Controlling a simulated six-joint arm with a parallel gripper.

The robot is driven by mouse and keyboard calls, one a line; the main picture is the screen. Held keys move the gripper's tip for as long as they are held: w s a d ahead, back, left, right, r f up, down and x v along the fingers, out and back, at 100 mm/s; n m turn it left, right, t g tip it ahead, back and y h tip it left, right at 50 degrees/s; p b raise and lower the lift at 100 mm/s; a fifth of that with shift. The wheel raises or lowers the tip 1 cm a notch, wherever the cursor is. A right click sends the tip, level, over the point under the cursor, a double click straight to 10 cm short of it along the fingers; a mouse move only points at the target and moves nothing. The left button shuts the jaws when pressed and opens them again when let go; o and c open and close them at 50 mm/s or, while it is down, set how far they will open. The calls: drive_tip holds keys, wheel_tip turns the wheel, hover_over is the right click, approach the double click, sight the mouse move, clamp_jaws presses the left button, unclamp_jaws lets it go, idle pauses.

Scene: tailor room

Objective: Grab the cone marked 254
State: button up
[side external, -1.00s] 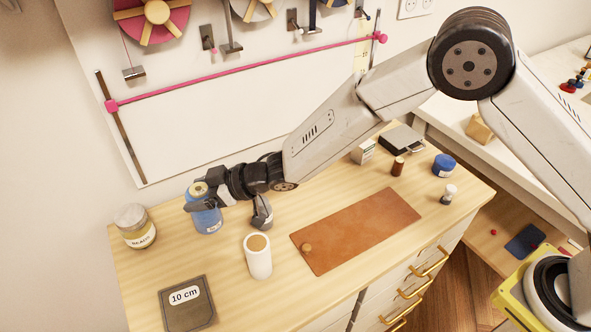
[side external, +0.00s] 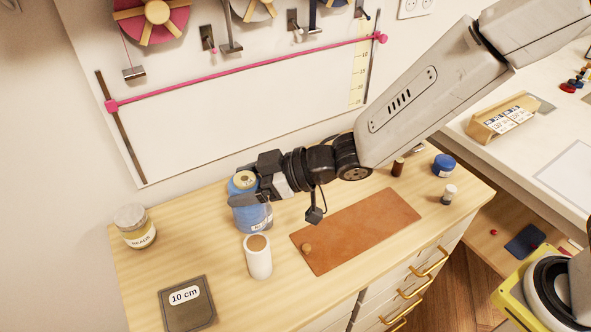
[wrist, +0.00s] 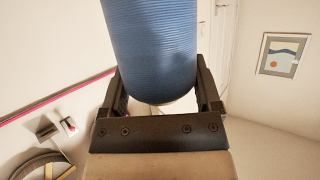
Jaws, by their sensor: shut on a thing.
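A blue thread cone (side external: 251,217) is held upright between the fingers of my gripper (side external: 244,190) in the side view, near its top. It appears lifted off the table, though its base is partly hidden behind a white cone. A pale label shows low on its right side; I cannot read the number. In the wrist view the ridged blue cone (wrist: 152,45) fills the space between the two black fingers. The white thread cone (side external: 258,260) stands on the table just in front of the blue one.
A labelled jar (side external: 135,228) stands at the table's left. A dark 10 cm plate (side external: 187,305) lies at the front left. A brown leather mat (side external: 370,230) lies right of the cones. A blue pot (side external: 444,165) and a small bottle (side external: 449,194) stand at the right.

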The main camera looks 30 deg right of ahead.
drive_tip(key=shift+s+d+r, duration=0.25)
drive_tip(key=shift+s+d, duration=0.05)
drive_tip(key=shift+s, duration=0.15)
idle(0.5)
